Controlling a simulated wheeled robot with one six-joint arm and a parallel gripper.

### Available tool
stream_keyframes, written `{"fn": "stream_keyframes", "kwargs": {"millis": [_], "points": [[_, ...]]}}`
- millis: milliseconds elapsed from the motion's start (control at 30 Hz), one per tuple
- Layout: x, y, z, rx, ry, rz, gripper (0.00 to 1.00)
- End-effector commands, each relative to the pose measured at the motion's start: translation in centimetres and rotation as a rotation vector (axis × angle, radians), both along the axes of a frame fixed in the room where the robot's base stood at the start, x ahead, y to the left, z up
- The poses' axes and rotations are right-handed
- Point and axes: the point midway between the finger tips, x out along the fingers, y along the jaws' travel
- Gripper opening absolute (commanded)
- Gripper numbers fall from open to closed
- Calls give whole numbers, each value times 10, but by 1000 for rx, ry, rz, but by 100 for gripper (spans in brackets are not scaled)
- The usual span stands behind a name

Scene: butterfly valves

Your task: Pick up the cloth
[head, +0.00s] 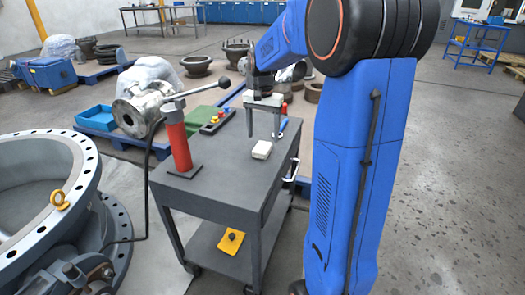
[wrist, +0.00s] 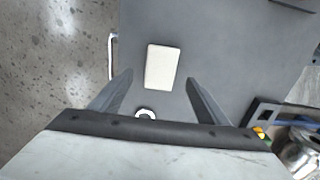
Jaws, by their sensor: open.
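A small off-white folded block (head: 262,149), which looks like the cloth, lies flat on the dark grey cart top (head: 225,160) near its right edge. The same cloth (wrist: 162,67) shows as a pale rectangle in the wrist view, fully visible. My gripper (head: 263,134) points down with its two fingers apart and nothing between them. In the wrist view my gripper (wrist: 159,78) has its fingertips on either side of the cloth's lower half in the picture. The cloth looks beyond the tips; the exact height gap is hard to tell.
A tray with coloured knobs (head: 218,121) lies behind. A white ring (wrist: 145,113) shows near the fingers. A large grey flanged valve (head: 75,195) stands left.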

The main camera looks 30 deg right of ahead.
Motion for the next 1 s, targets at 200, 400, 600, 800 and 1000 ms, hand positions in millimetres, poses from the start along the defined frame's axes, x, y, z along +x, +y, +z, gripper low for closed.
{"fn": "stream_keyframes", "kwargs": {"millis": [200, 400, 600, 800, 1000], "points": [[-1, 3, -30, 1, 3, 0, 69], [-1, 3, -46, 0, 1, 0, 69], [0, 2, -48, 0, 0, 0, 69], [0, 3, -47, 0, 0, 0, 33], [0, 3, -47, 0, 0, 0, 21]]}}
